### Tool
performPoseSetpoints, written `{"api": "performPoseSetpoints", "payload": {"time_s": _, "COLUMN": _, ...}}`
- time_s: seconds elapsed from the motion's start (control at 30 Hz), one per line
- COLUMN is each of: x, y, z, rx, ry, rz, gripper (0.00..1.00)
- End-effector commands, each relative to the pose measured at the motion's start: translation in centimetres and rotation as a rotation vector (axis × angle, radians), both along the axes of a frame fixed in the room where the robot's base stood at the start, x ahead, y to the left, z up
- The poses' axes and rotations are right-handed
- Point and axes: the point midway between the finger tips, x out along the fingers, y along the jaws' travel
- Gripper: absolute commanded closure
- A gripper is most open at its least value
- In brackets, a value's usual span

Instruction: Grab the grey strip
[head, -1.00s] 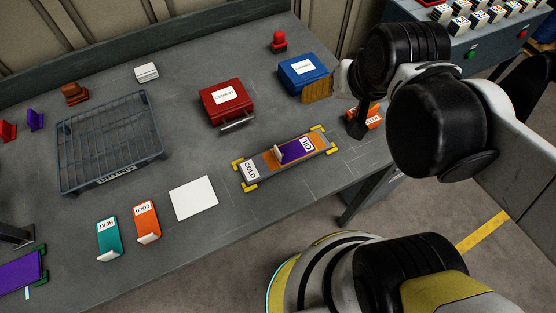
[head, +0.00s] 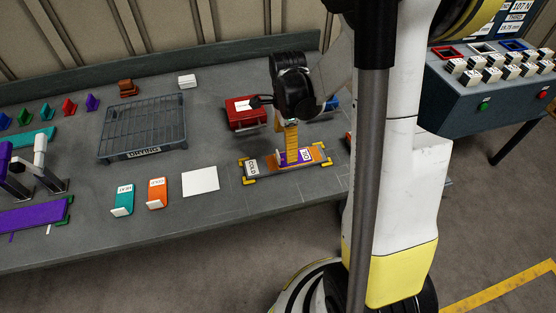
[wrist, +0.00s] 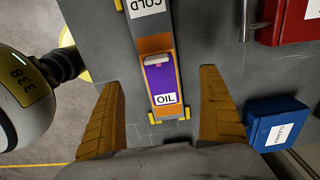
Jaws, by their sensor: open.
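A grey strip (head: 262,166) with a white COLD label lies between yellow corner brackets near the table's front edge. An orange piece and a purple OIL piece (head: 294,157) with a white tab lie on it and hide much of it. In the wrist view, the grey strip (wrist: 142,36) runs up from under the orange and purple OIL (wrist: 162,82) pieces. My gripper (head: 290,146) is over this stack, pointing down. In the wrist view, my gripper (wrist: 163,78) is open, with one orange finger on either side of the stack and clear space between. Nothing is held.
A red box (head: 246,113) stands behind the stack, and a blue box (wrist: 274,120) is close to the right finger in the wrist view. A white square (head: 201,181), an orange COLD piece (head: 158,193) and a teal HEAT piece (head: 122,200) lie to the left. A wire rack (head: 143,132) stands farther back.

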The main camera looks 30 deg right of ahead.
Motion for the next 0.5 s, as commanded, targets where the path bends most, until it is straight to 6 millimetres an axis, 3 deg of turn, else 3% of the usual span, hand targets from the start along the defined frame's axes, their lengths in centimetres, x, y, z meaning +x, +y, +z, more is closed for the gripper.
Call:
{"api": "performPoseSetpoints", "payload": {"time_s": 0.1, "x": 0.1, "y": 0.0, "z": -1.9, "rx": 0.0, "ry": -0.001, "rz": 0.001, "gripper": 0.1}}
{"api": "performPoseSetpoints", "payload": {"time_s": 0.37, "x": 0.0, "y": 0.0, "z": -3.8, "rx": 0.0, "ry": -0.001, "rz": 0.002, "gripper": 0.1}}
{"api": "performPoseSetpoints", "payload": {"time_s": 0.5, "x": -0.2, "y": -0.1, "z": -6.2, "rx": -0.001, "ry": -0.002, "rz": 0.003, "gripper": 0.1}}
